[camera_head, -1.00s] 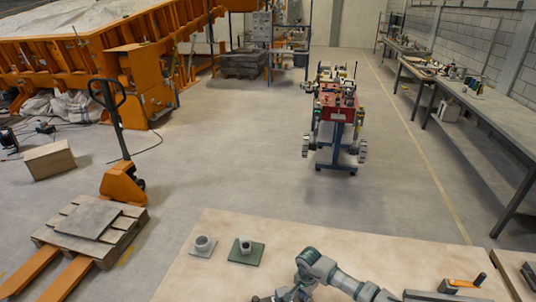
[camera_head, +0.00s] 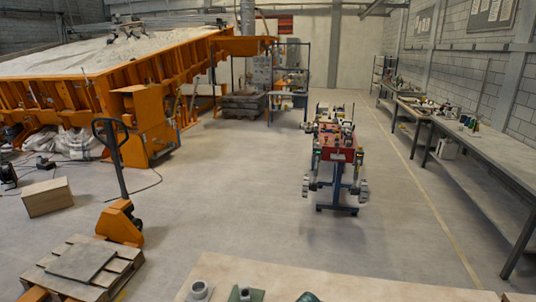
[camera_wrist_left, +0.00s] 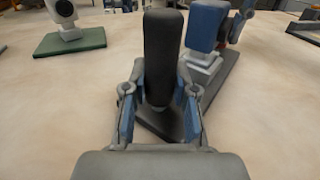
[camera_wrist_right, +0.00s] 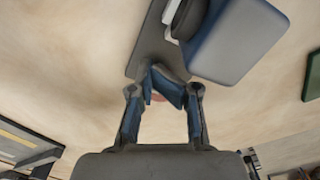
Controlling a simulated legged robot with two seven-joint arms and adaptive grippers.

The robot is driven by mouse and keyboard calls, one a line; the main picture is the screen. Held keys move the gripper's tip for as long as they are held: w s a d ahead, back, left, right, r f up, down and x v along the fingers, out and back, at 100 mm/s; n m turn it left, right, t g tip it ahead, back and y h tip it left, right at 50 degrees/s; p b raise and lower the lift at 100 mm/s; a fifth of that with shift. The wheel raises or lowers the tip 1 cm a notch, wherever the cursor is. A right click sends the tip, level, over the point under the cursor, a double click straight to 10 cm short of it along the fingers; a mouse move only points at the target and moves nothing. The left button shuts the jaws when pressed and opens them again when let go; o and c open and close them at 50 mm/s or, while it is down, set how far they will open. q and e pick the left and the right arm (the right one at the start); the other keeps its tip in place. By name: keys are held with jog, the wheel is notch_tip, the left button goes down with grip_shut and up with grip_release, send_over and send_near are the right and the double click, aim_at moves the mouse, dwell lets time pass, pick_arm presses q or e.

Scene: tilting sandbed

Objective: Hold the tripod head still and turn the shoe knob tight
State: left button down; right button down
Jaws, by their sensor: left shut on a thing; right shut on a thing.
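In the left wrist view a tripod head with a dark base plate (camera_wrist_left: 222,85), a pale block (camera_wrist_left: 203,68) and a blue-grey upper block (camera_wrist_left: 205,25) stands on the table. My left gripper (camera_wrist_left: 160,92) is shut on its upright black handle (camera_wrist_left: 163,45). In the right wrist view the blue-grey block (camera_wrist_right: 240,40) and dark plate (camera_wrist_right: 150,45) are close ahead. My right gripper (camera_wrist_right: 167,90) is shut on the small reddish knob (camera_wrist_right: 157,97), mostly hidden between the fingertips. The tripod head and both gripping points are out of the head view.
A green plate (camera_wrist_left: 75,42) with a grey ring-shaped fixture (camera_wrist_left: 62,12) sits left of the tripod head. The wooden tabletop (camera_head: 370,285) shows only its far edge in the head view.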

jog(key=shift+s+a+r, duration=0.1)
jog(key=shift+a, duration=0.2)
pick_arm(q)
jog(key=shift+f, duration=0.1)
pick_arm(e)
notch_tip(320, 180, up, 6)
jog(key=shift+f, duration=0.1)
pick_arm(q)
jog(key=c, duration=0.8)
grip_release()
jog(key=shift+c, duration=0.2)
jog(key=shift+s, duration=0.1)
